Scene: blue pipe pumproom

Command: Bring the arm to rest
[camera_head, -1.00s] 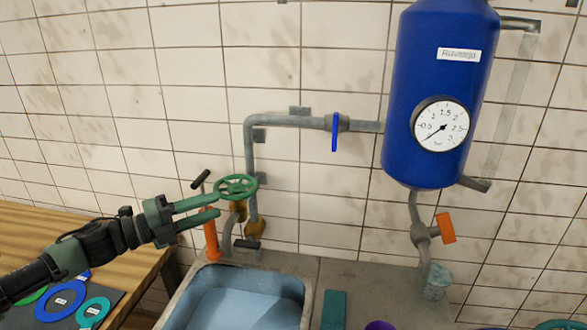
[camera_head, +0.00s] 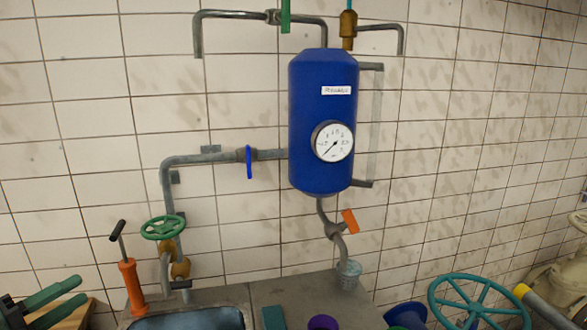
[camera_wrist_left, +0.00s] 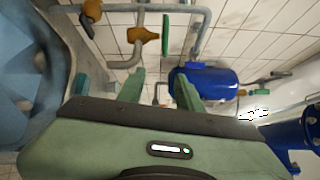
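My left gripper (camera_head: 80,290) is at the lower left of the head view, with its two green fingers apart and nothing between them. In the left wrist view its fingers (camera_wrist_left: 158,82) also stand apart and empty. It is clear of the green valve wheel (camera_head: 163,227), which sits on the pipe up and to its right. My right gripper is not in view.
An orange hand pump (camera_head: 131,287) stands between my left gripper and the pipe. A large teal wheel (camera_head: 479,303) is at the lower right.

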